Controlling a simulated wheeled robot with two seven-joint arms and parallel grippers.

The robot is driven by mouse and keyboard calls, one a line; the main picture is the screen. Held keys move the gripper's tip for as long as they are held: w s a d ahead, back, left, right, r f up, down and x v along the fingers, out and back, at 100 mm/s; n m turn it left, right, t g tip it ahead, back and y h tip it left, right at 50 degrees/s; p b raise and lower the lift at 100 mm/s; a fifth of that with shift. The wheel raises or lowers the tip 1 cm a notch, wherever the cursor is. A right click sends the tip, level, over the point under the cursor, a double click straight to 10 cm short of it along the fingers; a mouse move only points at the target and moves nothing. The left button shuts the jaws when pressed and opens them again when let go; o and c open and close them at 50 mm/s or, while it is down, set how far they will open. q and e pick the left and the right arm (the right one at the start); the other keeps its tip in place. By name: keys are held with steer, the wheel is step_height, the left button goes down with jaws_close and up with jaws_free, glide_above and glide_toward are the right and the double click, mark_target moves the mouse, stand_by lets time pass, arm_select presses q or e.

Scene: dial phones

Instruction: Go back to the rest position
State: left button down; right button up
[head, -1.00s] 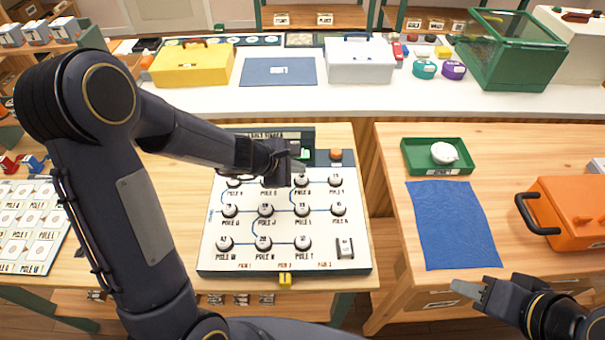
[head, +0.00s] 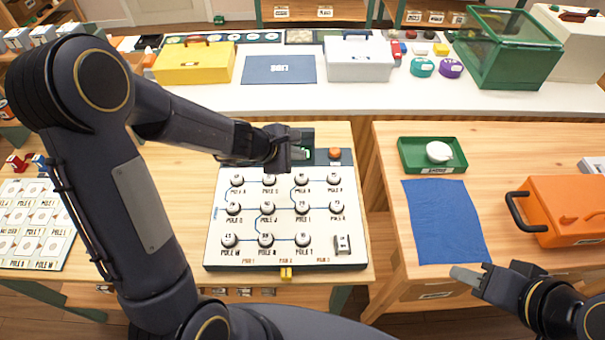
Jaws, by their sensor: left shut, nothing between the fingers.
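My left gripper (head: 299,147) is shut and empty. It is over the back part of the white board with pole knobs (head: 285,257), in front of the board's dark top strip. Behind the fingertips a small green display (head: 307,150) is partly hidden, and an orange button (head: 335,154) sits to its right. My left arm spans the left of the view. My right gripper (head: 469,278) is at the lower right, by the front edge of the right table; I cannot tell whether its fingers are apart.
A blue cloth (head: 445,222), a green tray (head: 403,150) with a white item (head: 439,152), and an orange case (head: 562,212) lie on the right table. A card board (head: 30,225) is at left. A white counter (head: 400,100) with boxes runs behind. A gap separates the two tables.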

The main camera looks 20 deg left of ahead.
stand_by(0.3)
arm_select(q)
steer(key=s+r+m+h, duration=0.2)
steer(key=s+r+m, duration=0.6)
steer(key=s+r, duration=0.3)
steer(key=s+a+m+y, duration=0.2)
steer(key=s+m, duration=0.3)
steer(key=s, duration=0.3)
steer(key=s+a+m+g+y, duration=0.1)
steer(key=s+a+m, duration=0.2)
steer(key=s, duration=0.5)
steer(key=shift+r+m+g+y, duration=0.2)
steer(key=shift+m+g+y, duration=0.15)
steer(key=shift+m, duration=0.55)
